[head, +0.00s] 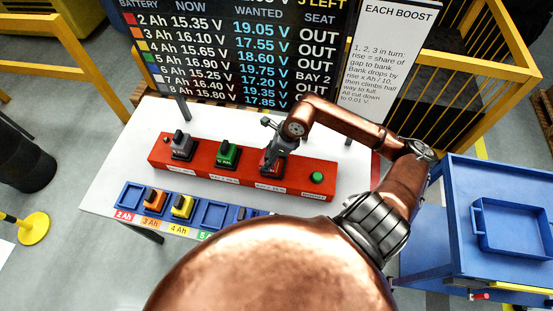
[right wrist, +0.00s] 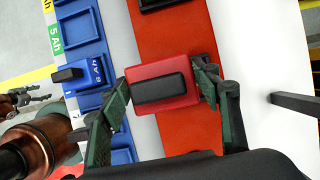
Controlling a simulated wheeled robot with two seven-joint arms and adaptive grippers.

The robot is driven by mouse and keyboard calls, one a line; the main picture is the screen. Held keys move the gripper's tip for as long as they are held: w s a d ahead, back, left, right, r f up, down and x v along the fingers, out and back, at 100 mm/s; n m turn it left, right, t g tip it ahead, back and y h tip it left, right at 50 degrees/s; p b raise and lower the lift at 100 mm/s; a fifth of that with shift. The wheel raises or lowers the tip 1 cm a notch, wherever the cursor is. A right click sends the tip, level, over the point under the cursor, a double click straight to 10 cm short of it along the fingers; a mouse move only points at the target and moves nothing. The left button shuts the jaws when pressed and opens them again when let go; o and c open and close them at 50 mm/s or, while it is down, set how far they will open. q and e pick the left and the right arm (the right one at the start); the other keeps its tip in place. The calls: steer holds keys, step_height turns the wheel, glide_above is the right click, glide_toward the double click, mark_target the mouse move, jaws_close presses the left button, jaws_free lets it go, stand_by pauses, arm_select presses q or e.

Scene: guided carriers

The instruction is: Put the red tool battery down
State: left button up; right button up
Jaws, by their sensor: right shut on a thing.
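The red tool battery (right wrist: 186,71) has a black top grip and is held between the two fingers of my right gripper (right wrist: 163,92) in the right wrist view. In the head view my right gripper (head: 279,147) points down over the right-hand part of the red charger bank (head: 215,179), with the red battery (head: 268,166) under it. The battery is at the third bay; I cannot tell whether it is seated or just above.
A blue tray (head: 127,198) in front of the bank holds an orange battery (head: 154,201) and a yellow battery (head: 182,207); its 2 Ah slot is empty. A green button (head: 317,178) is at the bank's right end. A display board (head: 240,55) stands behind. A blue cart (head: 460,225) is right.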

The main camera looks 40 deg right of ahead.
steer(key=f, duration=0.1)
steer(key=w+d+f, duration=0.2)
steer(key=shift+w+f, duration=0.2)
steer(key=shift+f, duration=0.1)
steer(key=shift+s+d+f+p, duration=0.3)
steer(key=shift+s+d+f, duration=0.25)
steer(key=shift+s+d, duration=0.15)
steer(key=f, duration=0.1)
steer(key=w+f+p, duration=0.1)
steer(key=f, duration=0.1)
steer(key=shift+d+f, duration=0.1)
steer(key=shift+s+f, duration=0.1)
steer(key=shift+f, duration=0.05)
steer(key=shift+s, duration=0.2)
steer(key=o, duration=1.2)
steer(key=shift+w+f, duration=0.1)
steer(key=o, duration=0.4)
steer(key=shift+r, duration=0.25)
arm_select(q)
steer(key=shift+w+b, duration=0.9)
steer(key=shift+w, duration=0.7)
arm_select(e)
steer(key=shift+v, duration=5.9)
